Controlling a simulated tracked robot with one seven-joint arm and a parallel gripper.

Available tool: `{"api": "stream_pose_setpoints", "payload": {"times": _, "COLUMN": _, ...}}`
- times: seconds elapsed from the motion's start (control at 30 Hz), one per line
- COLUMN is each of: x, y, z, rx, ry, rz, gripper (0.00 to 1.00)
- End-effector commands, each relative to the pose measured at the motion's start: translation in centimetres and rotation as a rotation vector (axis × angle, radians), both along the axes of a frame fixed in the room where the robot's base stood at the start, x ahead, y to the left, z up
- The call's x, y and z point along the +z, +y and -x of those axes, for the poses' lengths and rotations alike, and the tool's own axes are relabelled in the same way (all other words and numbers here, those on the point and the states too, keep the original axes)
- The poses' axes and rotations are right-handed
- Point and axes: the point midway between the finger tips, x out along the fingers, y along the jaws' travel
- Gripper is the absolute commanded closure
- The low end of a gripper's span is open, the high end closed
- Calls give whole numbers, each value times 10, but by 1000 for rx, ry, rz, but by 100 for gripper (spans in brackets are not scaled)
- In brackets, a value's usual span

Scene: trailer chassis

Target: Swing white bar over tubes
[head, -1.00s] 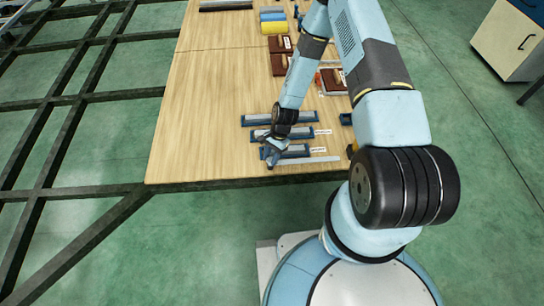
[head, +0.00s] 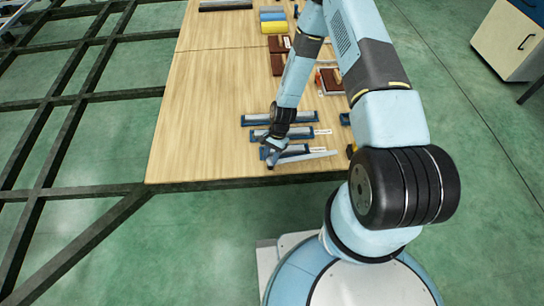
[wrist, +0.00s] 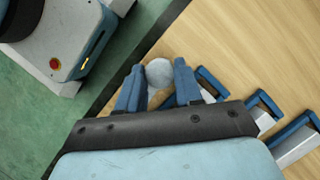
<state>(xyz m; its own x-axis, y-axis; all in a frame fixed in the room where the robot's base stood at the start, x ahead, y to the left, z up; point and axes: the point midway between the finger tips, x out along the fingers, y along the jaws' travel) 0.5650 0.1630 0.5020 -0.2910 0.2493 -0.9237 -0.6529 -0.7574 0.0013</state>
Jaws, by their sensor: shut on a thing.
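The white bar (head: 320,155) is a thin pale strip near the front edge of the table in the head view. It lies at a slant, its right end farther from the table's front edge than its left end. My gripper (head: 271,158) is at the bar's left end. In the wrist view my gripper (wrist: 158,88) has its blue fingers around a round whitish piece (wrist: 158,72), which looks like part of the bar. Grey tubes in blue holders lie in parallel rows: a far one (head: 280,119), a middle one (head: 300,133) and a near one (head: 297,148) close beside the bar. My gripper partly hides the near one.
Small white labels (head: 323,132) lie by the tubes. Brown boxes (head: 278,63) and a yellow block (head: 274,27) stand farther back. The wooden table (head: 200,110) is clear at left. A dark metal frame (head: 75,100) lies beyond its left edge.

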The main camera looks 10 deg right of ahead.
Motion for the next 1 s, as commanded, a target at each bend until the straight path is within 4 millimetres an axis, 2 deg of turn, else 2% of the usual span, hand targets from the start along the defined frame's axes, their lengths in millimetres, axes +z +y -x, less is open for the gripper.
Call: {"api": "stream_pose_setpoints", "payload": {"times": 1.0, "x": 0, "y": 6, "z": -2, "rx": 937, "ry": -2, "rz": 0, "gripper": 100}}
